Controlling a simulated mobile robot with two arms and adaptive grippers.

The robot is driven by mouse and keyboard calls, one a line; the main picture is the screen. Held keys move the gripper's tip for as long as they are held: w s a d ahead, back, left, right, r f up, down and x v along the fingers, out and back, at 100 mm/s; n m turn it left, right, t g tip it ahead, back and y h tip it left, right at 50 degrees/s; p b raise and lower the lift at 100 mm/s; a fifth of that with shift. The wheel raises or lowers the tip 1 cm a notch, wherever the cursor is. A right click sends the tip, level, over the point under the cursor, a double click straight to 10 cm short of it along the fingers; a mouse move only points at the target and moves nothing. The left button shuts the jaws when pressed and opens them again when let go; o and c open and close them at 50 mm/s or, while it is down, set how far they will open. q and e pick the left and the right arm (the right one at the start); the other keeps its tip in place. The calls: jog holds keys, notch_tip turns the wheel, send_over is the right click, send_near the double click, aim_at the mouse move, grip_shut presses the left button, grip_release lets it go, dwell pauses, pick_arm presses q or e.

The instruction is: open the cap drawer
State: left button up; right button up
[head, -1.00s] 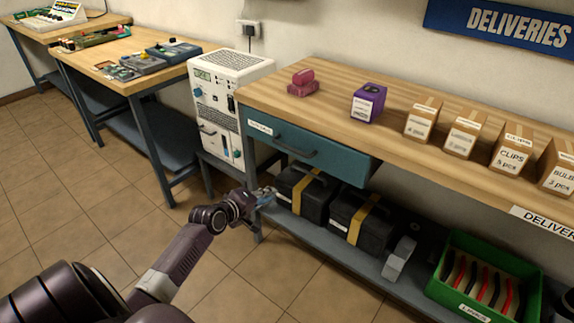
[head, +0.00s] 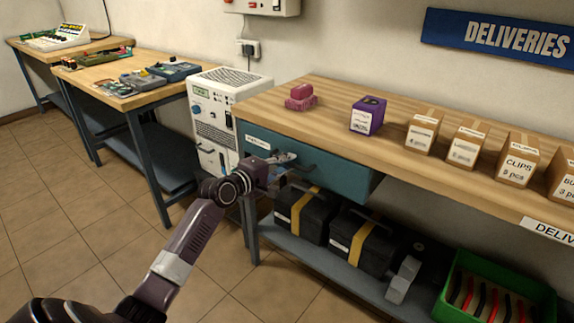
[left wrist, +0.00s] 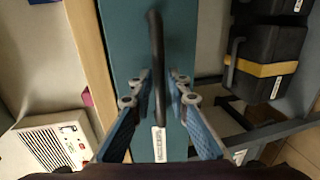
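The cap drawer (head: 340,177) is a teal drawer under the wooden bench top, and it looks shut. Its label (head: 257,142) is at the left end; the text is too small to read for sure. Its dark bar handle (left wrist: 157,50) runs up the middle of the left wrist view. My left gripper (head: 287,161) is at the drawer front, by the handle. In the left wrist view its two blue-padded fingers (left wrist: 161,78) are open, one on each side of the handle, with gaps showing. Contact is not visible. My right gripper is not in view.
Black cases with yellow straps (head: 303,213) stand on the lower shelf, below the drawer. A green bin (head: 548,300) is at the right. A white device (head: 213,117) stands left of the bench. Boxes, a purple pack (head: 368,115) and pink blocks (head: 301,97) are on top.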

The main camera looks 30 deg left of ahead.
pick_arm(q)
jog(key=shift+w, duration=0.15)
jog(key=shift+c, duration=0.3)
grip_shut()
jog(key=shift+f, duration=0.1)
